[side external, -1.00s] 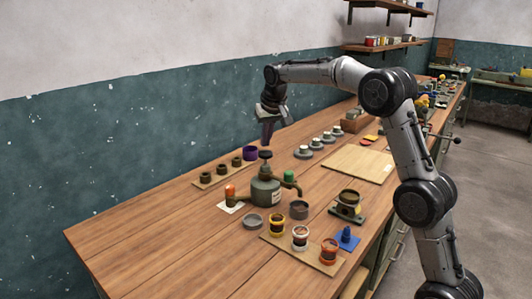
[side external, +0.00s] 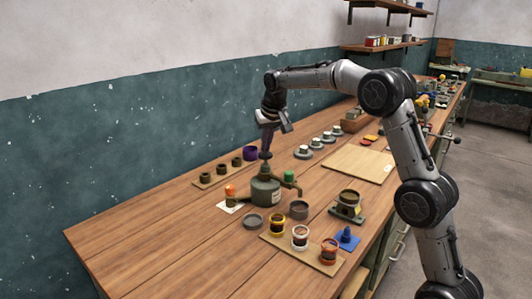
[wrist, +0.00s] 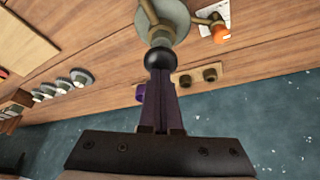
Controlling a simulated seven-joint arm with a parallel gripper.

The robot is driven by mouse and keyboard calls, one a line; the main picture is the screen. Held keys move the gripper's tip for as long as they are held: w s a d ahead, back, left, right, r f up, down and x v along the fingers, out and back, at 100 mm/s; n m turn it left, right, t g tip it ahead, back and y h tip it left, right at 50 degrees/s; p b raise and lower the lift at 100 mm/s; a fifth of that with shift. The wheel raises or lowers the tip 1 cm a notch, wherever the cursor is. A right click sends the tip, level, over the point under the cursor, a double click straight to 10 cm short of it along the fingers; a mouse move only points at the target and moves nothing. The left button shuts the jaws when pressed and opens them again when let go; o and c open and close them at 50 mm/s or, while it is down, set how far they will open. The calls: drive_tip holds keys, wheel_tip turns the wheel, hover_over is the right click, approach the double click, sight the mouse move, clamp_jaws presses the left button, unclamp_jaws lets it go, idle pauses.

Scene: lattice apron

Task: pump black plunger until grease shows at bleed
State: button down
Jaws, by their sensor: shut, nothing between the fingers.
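The fingertips appear to meet the top of the knob; exact contact is hard to tell. An orange-capped side fitting (side external: 230,190) stands left of the pot over a white card (side external: 230,207). A green-capped outlet (side external: 289,176) is on the right. I cannot make out grease at either.
A board with several dark cups (side external: 222,171) and a purple ring (side external: 250,153) lie behind the pump. Coloured jars (side external: 300,237) on a board, grey dishes (side external: 253,221) and a blue piece (side external: 346,238) stand in front. A bare wooden board (side external: 357,163) lies to the right.

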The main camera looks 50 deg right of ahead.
drive_tip(key=shift+f, duration=1.15)
drive_tip(key=shift+r, duration=1.9)
drive_tip(key=shift+f, duration=0.1)
drive_tip(key=shift+f, duration=1.8)
drive_tip(key=shift+r, duration=1.95)
drive_tip(key=shift+f, duration=0.15)
